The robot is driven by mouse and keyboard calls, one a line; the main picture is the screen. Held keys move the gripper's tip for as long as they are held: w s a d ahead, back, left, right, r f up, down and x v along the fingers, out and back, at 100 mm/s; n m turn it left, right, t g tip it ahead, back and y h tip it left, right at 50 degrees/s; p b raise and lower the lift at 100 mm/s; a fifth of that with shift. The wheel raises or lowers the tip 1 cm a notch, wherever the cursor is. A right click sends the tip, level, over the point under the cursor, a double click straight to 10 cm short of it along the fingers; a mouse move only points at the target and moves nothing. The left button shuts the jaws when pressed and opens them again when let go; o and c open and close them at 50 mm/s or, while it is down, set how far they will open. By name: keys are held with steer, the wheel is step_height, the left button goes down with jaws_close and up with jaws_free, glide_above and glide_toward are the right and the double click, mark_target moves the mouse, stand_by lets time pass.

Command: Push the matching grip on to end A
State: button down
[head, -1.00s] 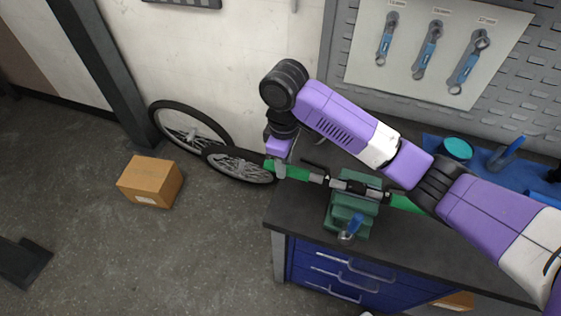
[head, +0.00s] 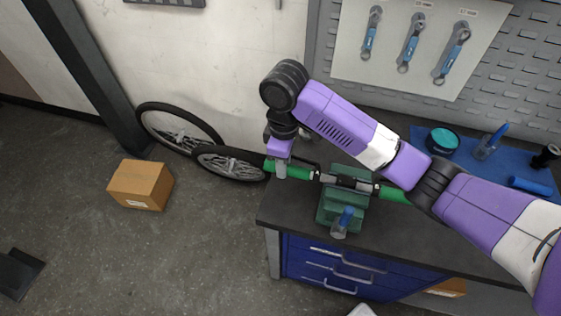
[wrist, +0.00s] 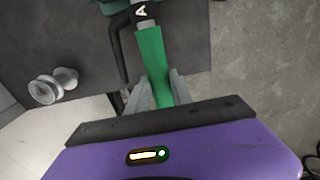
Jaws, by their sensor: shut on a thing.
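My gripper (head: 279,170) is shut on a green grip (head: 301,172) at the left side of the bench. In the wrist view my fingers (wrist: 160,88) lie on both sides of the green grip (wrist: 152,55). The grip's far end meets or overlaps the dark bar end marked A (wrist: 141,11), roughly in line with it. How far it sits over the end I cannot tell. The handlebar (head: 345,182) is clamped in a green vise (head: 341,205). Another green grip (head: 392,194) shows at the bar's right end, partly behind my arm.
A black lever (wrist: 118,40) runs close beside the held grip. The vise has a blue-handled part (head: 345,220) in front. A blue mat (head: 477,172) with a teal-topped tin (head: 442,140) lies right. Wheels (head: 232,163) lean on the wall; a cardboard box (head: 140,185) stands on the floor.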

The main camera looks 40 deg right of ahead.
mark_target(288, 166)
steer(key=shift+s+d, duration=0.5)
steer(key=shift+s, duration=0.1)
stand_by(0.7)
steer(key=c, duration=1.1)
jaws_free()
steer(key=shift+o, duration=0.2)
steer(key=shift+r+p, duration=0.7)
steer(key=shift+r, duration=3.25)
steer(key=shift+w+a, duration=0.1)
